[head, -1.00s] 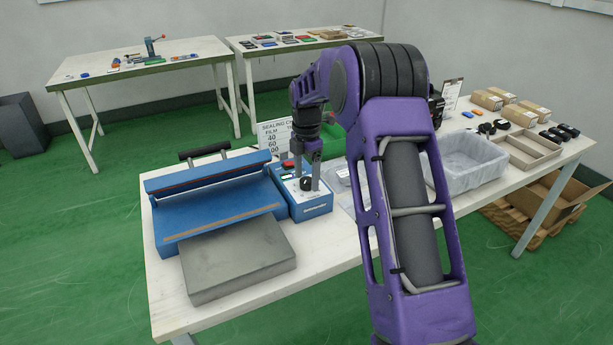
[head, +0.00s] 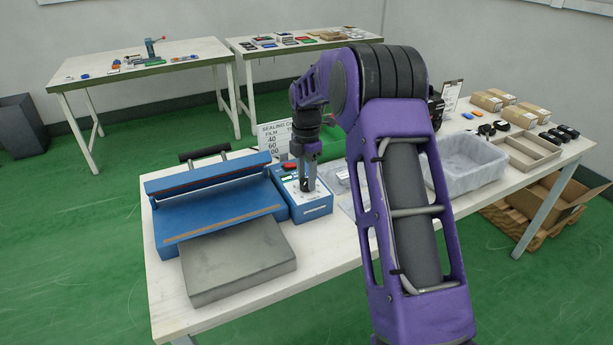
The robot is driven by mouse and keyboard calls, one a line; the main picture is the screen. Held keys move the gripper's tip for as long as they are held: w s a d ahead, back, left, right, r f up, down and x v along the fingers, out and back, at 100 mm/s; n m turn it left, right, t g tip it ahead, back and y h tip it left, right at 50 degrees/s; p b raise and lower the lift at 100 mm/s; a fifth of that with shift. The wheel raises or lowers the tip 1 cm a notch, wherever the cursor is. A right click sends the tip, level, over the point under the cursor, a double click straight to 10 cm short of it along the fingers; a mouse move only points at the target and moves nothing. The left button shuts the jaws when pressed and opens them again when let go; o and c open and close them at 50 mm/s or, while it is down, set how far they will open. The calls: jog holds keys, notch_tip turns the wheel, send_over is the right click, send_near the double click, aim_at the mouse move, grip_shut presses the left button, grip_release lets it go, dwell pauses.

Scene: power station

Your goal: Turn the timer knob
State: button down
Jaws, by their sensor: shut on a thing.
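The blue control box (head: 311,210) with a pale top panel stands on the white table, joined to the right side of the blue heat sealer (head: 205,200). My gripper (head: 308,187) points straight down at the box's top panel, its fingers closed together around the timer knob. The knob is hidden by the fingers. A red switch (head: 289,166) shows on the box behind and left of the fingers. A sign headed "SEALING" (head: 272,138) stands behind the box, partly covered by my arm.
A grey slab (head: 238,262) lies in front of the sealer. A clear-lined tub (head: 465,165), a shallow cardboard tray (head: 530,153), small boxes (head: 488,101) and black parts (head: 558,134) sit to the right. My arm hides the table's middle.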

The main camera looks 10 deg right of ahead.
jog(key=m+p, duration=0.2)
jog(key=m, duration=0.4)
jog(key=shift+r+p, duration=0.15)
jog(key=shift+p, duration=0.2)
jog(key=m+p, duration=0.1)
jog(key=m, duration=0.6)
jog(key=shift+m, duration=0.3)
jog(key=m+p, duration=0.1)
jog(key=m, duration=0.5)
jog(key=m+p, duration=0.1)
jog(key=m, duration=0.5)
jog(key=shift+m, duration=0.3)
jog(key=shift+c, duration=1.8)
grip_release()
